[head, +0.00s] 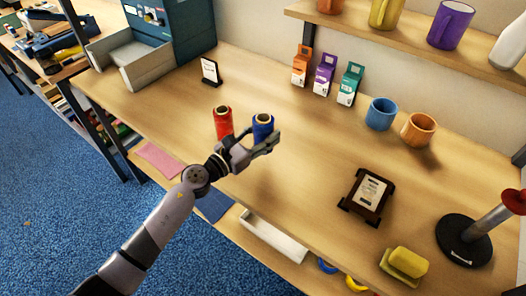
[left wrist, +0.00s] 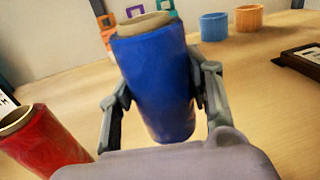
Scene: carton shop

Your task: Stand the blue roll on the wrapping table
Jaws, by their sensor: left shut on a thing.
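The blue roll (head: 262,127) is a blue cylinder with a tan core showing at its top. My left gripper (head: 262,146) is shut around it, with one finger on each side in the left wrist view (left wrist: 160,105). The blue roll (left wrist: 155,80) looks roughly upright there. Whether its bottom touches the wooden wrapping table (head: 300,180) I cannot tell. A red roll (head: 223,122) stands on the table just left of the blue one; it also shows at the lower left of the left wrist view (left wrist: 40,140). My right gripper is not in view.
A blue mug (head: 380,114) and an orange mug (head: 419,129) stand to the right. A framed plaque (head: 368,194), a yellow sponge (head: 408,263) and a black-based stand (head: 464,241) lie nearer the front right. A small sign (head: 210,71) stands behind the rolls. The table's middle is clear.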

